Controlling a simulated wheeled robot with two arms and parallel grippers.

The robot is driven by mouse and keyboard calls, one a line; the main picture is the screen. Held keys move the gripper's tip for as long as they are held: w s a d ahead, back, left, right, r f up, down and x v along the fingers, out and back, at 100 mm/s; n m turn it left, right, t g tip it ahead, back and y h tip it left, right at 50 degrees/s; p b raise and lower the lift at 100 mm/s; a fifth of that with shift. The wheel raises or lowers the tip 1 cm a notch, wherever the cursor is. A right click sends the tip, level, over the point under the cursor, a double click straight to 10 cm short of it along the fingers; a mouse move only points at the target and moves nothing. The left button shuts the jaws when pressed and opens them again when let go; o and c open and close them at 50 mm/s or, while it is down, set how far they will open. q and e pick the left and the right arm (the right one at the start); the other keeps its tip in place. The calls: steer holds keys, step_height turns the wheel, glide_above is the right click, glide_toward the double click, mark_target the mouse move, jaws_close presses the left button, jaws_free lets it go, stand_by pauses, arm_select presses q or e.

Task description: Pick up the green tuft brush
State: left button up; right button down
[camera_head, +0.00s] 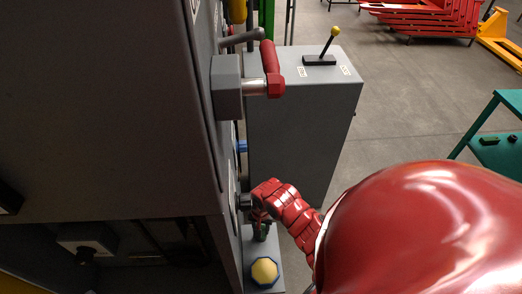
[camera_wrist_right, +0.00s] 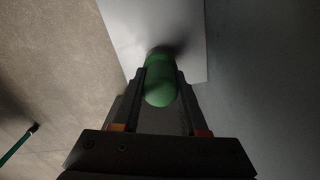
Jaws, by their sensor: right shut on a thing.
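The green tuft brush (camera_wrist_right: 160,82) lies between the two fingers of my right gripper (camera_wrist_right: 162,72) in the right wrist view. Its rounded green end faces the camera, and a dark, blurred part shows at its far end against a pale plate. The fingers are shut on it. In the head view my right gripper (camera_head: 263,216) is low beside the grey cabinet, partly hidden by its red wrist. A small green and dark part of the brush (camera_head: 262,231) shows below it. I cannot tell whether the brush touches the plate. My left gripper is not in view.
A pale ledge with a yellow knob on a blue base (camera_head: 264,271) is just below the gripper. A red-handled lever (camera_head: 270,70) juts from the cabinet above. A grey box (camera_head: 300,110) with a yellow-tipped lever stands behind. Open floor lies right of it.

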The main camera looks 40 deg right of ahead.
stand_by(0.3)
step_height(320, 180, up, 8)
steer(key=shift+f+b, duration=0.1)
steer(key=shift+b, duration=0.4)
step_height(320, 180, up, 2)
steer(key=shift+r+p, duration=0.1)
steer(key=shift+p, duration=0.55)
